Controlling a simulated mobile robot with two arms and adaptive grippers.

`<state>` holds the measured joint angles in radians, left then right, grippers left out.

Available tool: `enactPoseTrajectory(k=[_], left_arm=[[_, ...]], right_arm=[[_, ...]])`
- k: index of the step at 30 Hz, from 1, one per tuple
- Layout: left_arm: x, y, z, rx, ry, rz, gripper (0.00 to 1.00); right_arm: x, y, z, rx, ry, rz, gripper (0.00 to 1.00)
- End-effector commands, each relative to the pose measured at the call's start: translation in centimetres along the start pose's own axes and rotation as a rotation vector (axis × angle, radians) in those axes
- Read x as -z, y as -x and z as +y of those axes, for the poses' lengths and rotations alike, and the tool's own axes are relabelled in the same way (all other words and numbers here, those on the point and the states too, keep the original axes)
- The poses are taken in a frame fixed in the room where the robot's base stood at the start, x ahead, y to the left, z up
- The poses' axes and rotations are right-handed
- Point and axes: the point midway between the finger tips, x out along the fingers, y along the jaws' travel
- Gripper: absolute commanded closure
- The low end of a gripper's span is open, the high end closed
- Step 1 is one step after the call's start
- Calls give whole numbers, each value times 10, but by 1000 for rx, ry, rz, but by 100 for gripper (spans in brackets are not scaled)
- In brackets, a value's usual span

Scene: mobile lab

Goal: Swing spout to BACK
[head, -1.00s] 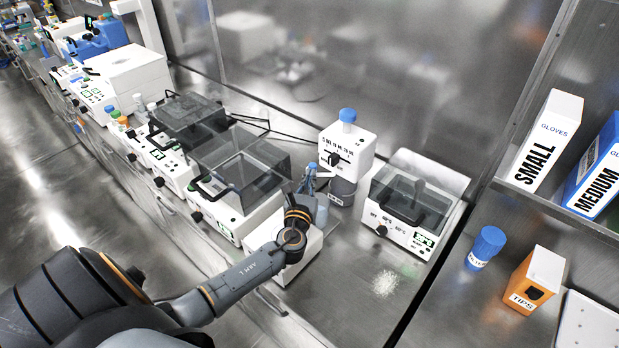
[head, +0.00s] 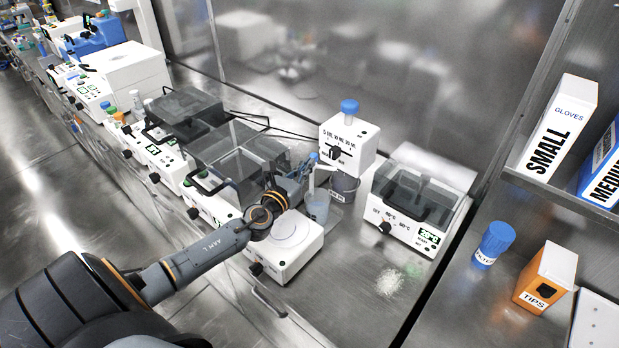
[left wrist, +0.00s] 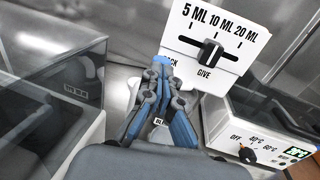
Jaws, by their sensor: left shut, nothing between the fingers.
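The dispenser is a white box (head: 346,142) with a blue cap on a grey bottle, a black knob and volume marks. In the left wrist view its front (left wrist: 222,38) reads 5, 10 and 20 ML. The word GIVE shows below, and a finger partly covers the BACK label. A pale piece that looks like the spout (head: 322,167) shows at the dispenser's left side; its exact direction is hard to tell. My left gripper (left wrist: 162,64) is shut and empty in front of the dispenser's left edge. Contact with the spout cannot be told. My right gripper is out of view.
A beaker (head: 317,207) stands below the dispenser's left side, by a white plate device (head: 285,262). A lidded heating bath (head: 408,235) is close on the right. Clear-lidded devices (head: 225,195) crowd the left. White powder (head: 390,282) lies on the bench.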

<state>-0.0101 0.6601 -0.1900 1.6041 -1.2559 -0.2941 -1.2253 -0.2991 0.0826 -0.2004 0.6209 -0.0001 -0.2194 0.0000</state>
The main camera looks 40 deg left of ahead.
Motion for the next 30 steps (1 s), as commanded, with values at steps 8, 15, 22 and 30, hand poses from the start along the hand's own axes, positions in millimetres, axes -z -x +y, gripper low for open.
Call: enactPoseTrajectory(k=[8,15,22,30], left_arm=[[1,-6,3,48,1,-2,100],[0,-14,7,47,1,-1,100],[0,-18,8,46,0,-1,100],[0,-19,9,46,0,-1,100]], right_arm=[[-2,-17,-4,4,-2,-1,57],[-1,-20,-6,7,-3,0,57],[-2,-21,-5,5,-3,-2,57],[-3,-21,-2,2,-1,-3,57]])
